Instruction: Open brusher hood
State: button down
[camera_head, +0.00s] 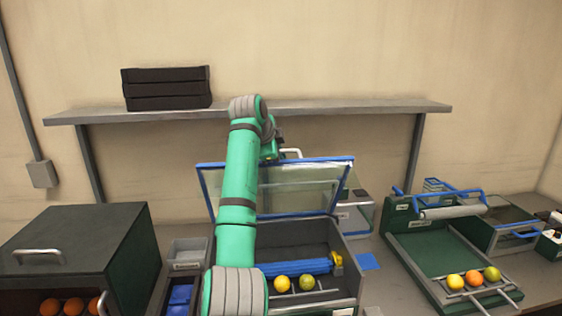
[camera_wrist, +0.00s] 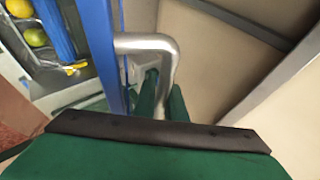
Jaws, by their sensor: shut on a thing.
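The brusher is a dark box (camera_head: 352,247) with a blue roller brush (camera_head: 300,267) inside and several fruits in front of the roller. Its hood (camera_head: 305,185), a clear panel in a blue frame, stands raised and tilted at the back of the box. The hood's blue frame also shows in the wrist view (camera_wrist: 100,50). A grey bar handle (camera_wrist: 165,45) sticks out from the frame. My gripper (camera_wrist: 160,100) is shut on this handle. In the head view my gripper (camera_head: 278,150) is at the hood's top edge, partly hidden by my green arm.
A dark green cabinet (camera_head: 90,235) with oranges inside stands at left. A green tray machine (camera_head: 440,250) with fruits stands at right. A wall shelf (camera_head: 330,107) holding a black crate (camera_head: 165,88) runs behind the raised hood.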

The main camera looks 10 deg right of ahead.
jog(key=shift+w+f, duration=0.2)
jog(key=shift+w, duration=0.15)
jog(key=shift+f, duration=0.1)
jog(key=c, duration=2.1)
grip_release()
jog(key=v, duration=1)
jog(key=shift+s+a+r, duration=0.1)
jog(key=shift+a+r, duration=0.05)
jog(key=shift+r, duration=0.3)
